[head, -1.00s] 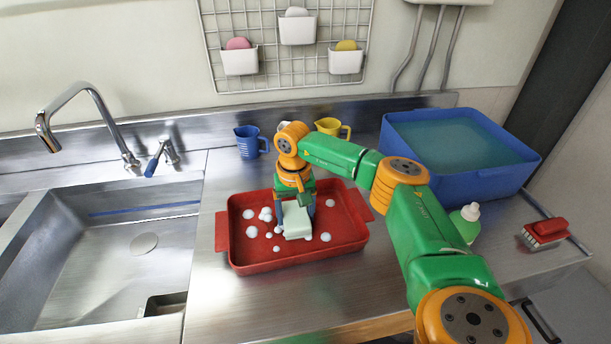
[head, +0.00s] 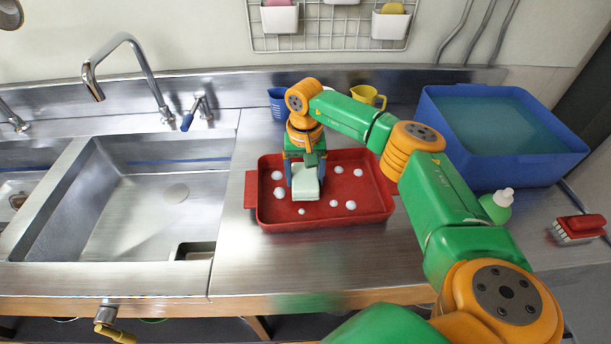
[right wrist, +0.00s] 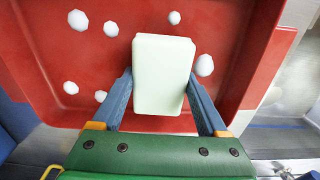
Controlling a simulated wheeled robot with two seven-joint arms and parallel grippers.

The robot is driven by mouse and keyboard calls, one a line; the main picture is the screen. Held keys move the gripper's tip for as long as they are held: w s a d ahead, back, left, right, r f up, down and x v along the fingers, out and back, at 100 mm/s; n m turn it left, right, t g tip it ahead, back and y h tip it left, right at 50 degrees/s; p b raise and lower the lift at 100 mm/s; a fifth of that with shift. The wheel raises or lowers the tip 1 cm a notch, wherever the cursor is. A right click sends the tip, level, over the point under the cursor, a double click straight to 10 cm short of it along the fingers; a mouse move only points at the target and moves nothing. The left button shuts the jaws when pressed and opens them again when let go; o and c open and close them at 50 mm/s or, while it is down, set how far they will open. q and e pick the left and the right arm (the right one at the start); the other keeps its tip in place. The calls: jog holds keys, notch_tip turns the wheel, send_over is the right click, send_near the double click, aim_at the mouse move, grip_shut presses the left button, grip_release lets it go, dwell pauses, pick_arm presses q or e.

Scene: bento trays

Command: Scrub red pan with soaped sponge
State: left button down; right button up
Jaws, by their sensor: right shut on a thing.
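The red pan (head: 375,208) lies flat on the steel counter, right of the sink. Several white foam blobs (head: 279,193) are spread over its floor. My right gripper (head: 305,172) points down into the left part of the pan. It is shut on a pale green sponge (head: 305,187), which is at the pan floor; exact contact is hard to tell. In the right wrist view the sponge (right wrist: 163,75) sits between the two blue fingers, with the red pan (right wrist: 235,45) behind it. My left gripper is not in view.
A blue basin of water (head: 440,150) stands at the right, with a green bottle (head: 496,207) and a red brush (head: 578,228) near it. A blue jug (head: 278,103) and a yellow jug (head: 366,95) stand behind the pan. The sink (head: 130,215) is at left.

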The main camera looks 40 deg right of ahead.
jog(key=shift+r+p, duration=2.7)
jog(key=shift+r, duration=1.1)
jog(key=shift+f, duration=0.1)
